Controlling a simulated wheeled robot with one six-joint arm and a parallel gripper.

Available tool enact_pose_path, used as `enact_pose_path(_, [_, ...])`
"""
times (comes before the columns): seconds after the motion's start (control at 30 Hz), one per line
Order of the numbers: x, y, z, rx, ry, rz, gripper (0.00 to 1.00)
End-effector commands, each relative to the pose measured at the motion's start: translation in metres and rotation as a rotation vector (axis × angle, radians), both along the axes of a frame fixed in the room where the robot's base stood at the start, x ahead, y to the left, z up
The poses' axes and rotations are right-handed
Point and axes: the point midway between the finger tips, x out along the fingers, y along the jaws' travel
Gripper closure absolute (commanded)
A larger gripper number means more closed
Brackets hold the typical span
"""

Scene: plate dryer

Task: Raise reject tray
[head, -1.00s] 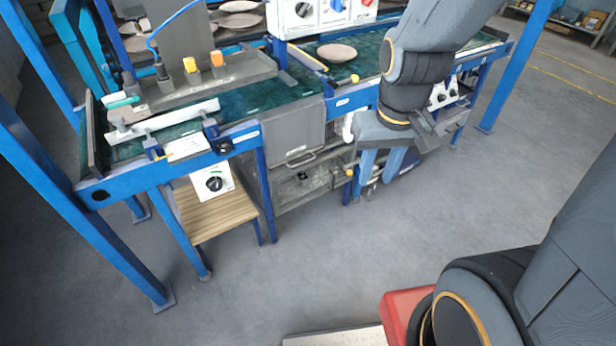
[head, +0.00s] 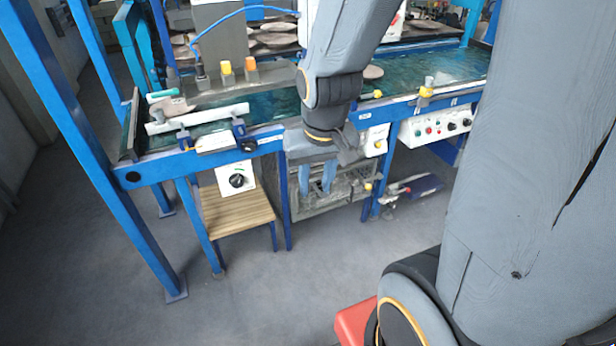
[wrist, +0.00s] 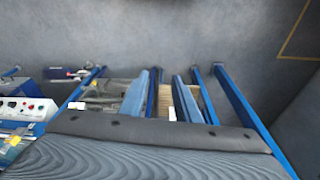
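The reject tray seems to be the grey hinged panel with a handle that hung from the conveyor's front edge in the earlier head view. In the head view now, my wrist and gripper cover that place, and I cannot make out the panel clearly. My gripper (head: 318,188) points down in front of the conveyor frame, with two blue fingers apart and nothing visible between them. In the wrist view my gripper (wrist: 159,92) also shows open. I cannot tell whether a finger touches the panel or its handle.
A metal lower compartment (head: 350,190) lies behind my gripper. A wooden shelf (head: 238,212) and a white dial box (head: 236,179) are to its left. A white control box (head: 436,127) sits at right. Blue legs (head: 287,205) stand nearby. Grey floor in front is clear.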

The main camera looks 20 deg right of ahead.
Motion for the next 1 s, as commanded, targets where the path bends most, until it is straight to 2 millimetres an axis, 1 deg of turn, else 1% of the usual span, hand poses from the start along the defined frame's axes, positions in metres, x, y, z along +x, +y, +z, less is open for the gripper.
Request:
enact_pose_path(0.03, [0.015, -0.008, -0.022, 0.001, -0.027, -0.041, 0.71])
enact_pose_path(0.2, [0.066, -0.035, -0.066, 0.013, -0.153, -0.192, 0.71])
enact_pose_path(0.4, [0.121, -0.065, -0.111, 0.057, -0.302, -0.356, 0.71])
enact_pose_path(0.6, [0.171, -0.094, -0.152, 0.132, -0.446, -0.5, 0.71])
enact_pose_path(0.8, [0.216, -0.122, -0.191, 0.237, -0.58, -0.636, 0.71])
enact_pose_path(1.0, [0.255, -0.148, -0.229, 0.371, -0.7, -0.754, 0.71])
